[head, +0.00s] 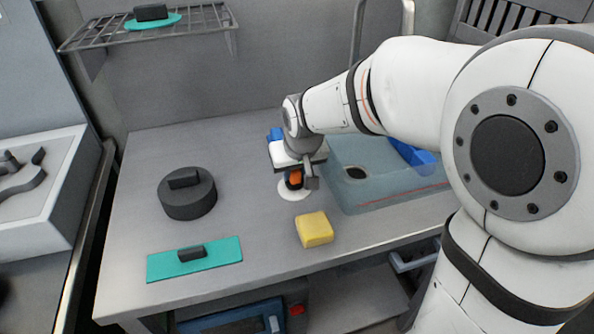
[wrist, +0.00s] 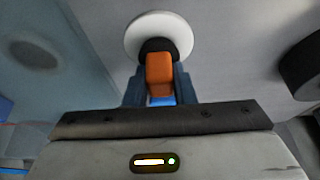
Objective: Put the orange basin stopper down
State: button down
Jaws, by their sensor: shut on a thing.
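The orange basin stopper (wrist: 160,70) has an orange grip on a dark collar. My gripper (head: 296,181) is shut on its orange grip, which also shows in the head view (head: 295,178). Below the collar is a white disc (head: 292,191), seen at the tabletop in the head view and beyond the collar in the wrist view. I cannot tell whether the stopper touches the disc or the table. The basin (head: 392,200), a translucent blue tub with a dark round drain hole (head: 355,173), is just right of my gripper.
A yellow sponge (head: 314,229) lies in front of my gripper. A dark round weight (head: 187,194) and a teal plate with a black handle (head: 220,257) are on the left of the grey table (head: 120,222). A wire shelf (head: 200,22) hangs at the back left.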

jog(key=shift+f, duration=0.25)
jog(key=c, duration=1.2)
grip_release()
jog(key=shift+r, duration=0.1)
jog(key=shift+s+r, duration=0.1)
jog(key=shift+r, duration=0.45)
jog(key=p+v, duration=0.1)
jog(key=v, duration=1)
jog(key=shift+s, duration=0.2)
jog(key=shift+d, duration=0.15)
